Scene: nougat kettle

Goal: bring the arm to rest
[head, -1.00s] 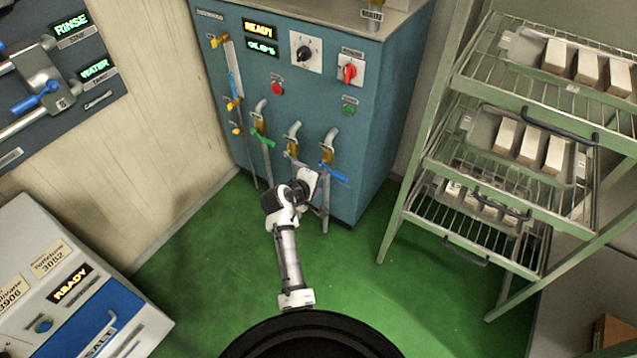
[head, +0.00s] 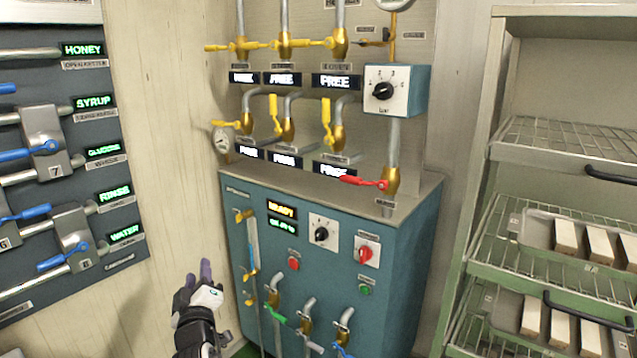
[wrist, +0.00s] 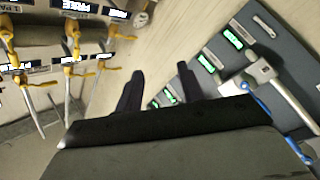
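My gripper (head: 199,270) is raised at the bottom left of centre in the head view, in front of the pale wall and left of the blue cabinet (head: 395,260). In the wrist view its two dark fingers (wrist: 157,88) stand apart with nothing between them. Behind the fingers are the pale wall and part of the dark valve panel (wrist: 285,70). The gripper appears to touch nothing. The lower part of my arm is outside the head view.
A dark panel with blue-handled valves (head: 50,145) is on the left wall. Yellow-handled valves (head: 285,45) and a red-handled valve (head: 375,183) are above the cabinet. A green rack (head: 478,215) with trays of pale blocks stands at the right.

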